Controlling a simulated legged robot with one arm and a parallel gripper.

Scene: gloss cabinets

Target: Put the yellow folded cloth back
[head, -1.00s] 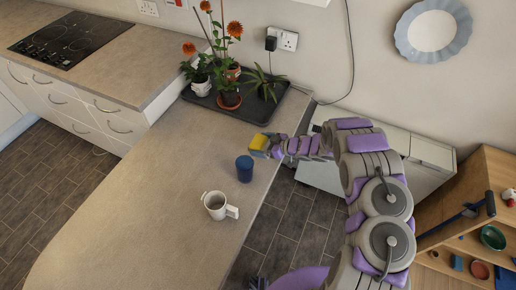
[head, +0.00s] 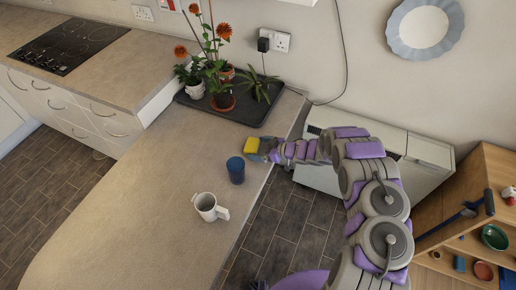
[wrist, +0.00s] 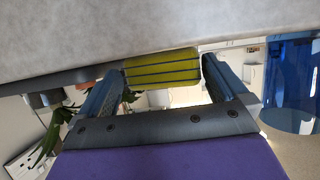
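The yellow folded cloth (head: 251,145) is at the tip of my gripper (head: 259,151), by the right edge of the beige counter (head: 150,205). In the wrist view the yellow cloth (wrist: 162,68), with dark lines between its folds, fills the space between the two fingertips (wrist: 163,75). The fingers appear to press on both its sides. The counter top (wrist: 150,25) runs across the top of that view, close against the cloth. I cannot tell whether the cloth rests on it.
A blue cup (head: 236,170) stands close in front of the gripper, and a white mug (head: 209,207) beyond it. A dark tray (head: 218,112) with potted plants (head: 222,85) lies behind. A wooden shelf (head: 470,190) stands at right. The left front of the counter is clear.

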